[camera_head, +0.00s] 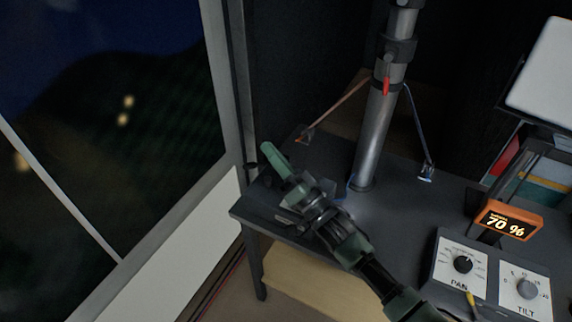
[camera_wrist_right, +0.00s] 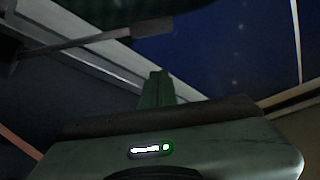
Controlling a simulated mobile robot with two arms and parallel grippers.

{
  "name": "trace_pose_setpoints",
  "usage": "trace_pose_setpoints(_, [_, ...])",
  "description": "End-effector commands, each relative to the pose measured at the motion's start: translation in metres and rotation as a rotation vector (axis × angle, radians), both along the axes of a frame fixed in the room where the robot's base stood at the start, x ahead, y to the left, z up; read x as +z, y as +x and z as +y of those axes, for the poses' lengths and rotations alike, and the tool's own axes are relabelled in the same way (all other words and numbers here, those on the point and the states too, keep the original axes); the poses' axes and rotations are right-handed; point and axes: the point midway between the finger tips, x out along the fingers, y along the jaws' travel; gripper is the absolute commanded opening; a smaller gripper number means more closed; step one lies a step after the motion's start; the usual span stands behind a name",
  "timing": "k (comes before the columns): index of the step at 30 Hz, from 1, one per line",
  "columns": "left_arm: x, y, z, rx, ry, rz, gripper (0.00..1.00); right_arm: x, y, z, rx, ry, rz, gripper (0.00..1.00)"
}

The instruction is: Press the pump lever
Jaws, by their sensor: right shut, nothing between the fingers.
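My right gripper (camera_head: 276,162) reaches in from the lower right, its green fingers shut with nothing between them. It is above the left end of the dark table, and its closed fingers also show in the right wrist view (camera_wrist_right: 158,88). What looks like the pump lever, a thin grey rod with a dark grip (camera_wrist_right: 135,29), shows at the upper left of the wrist view, apart from the fingers. In the head view, a small dark end (camera_head: 252,166) is left of the fingers. A low dark base (camera_head: 287,217) lies partly hidden under my gripper. My left gripper is out of view.
A metal mast (camera_head: 375,140) stands on the table (camera_head: 405,215), with cables clipped on both sides. An orange display (camera_head: 508,221) reads 70 %. PAN and TILT knob boxes (camera_head: 462,264) sit at the right. A window (camera_head: 110,100) is at the left.

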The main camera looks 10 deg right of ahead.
Motion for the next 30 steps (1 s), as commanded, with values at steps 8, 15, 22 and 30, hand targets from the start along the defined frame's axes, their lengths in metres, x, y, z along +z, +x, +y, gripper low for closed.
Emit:
trace_pose_setpoints(8, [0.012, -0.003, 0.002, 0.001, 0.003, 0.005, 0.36, -0.02, -0.003, 0.021, 0.0, 0.002, 0.003, 0.0])
trace_pose_setpoints(15, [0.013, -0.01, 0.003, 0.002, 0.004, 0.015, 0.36, -0.028, -0.007, 0.025, 0.0, 0.0, 0.0, 0.0])
trace_pose_setpoints(22, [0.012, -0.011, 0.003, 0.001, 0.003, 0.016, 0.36, -0.028, -0.007, 0.025, 0.0, 0.0, 0.0, 0.0])
trace_pose_setpoints(30, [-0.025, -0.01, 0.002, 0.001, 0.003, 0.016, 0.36, -0.056, -0.016, 0.032, 0.001, -0.065, -0.087, 0.0])
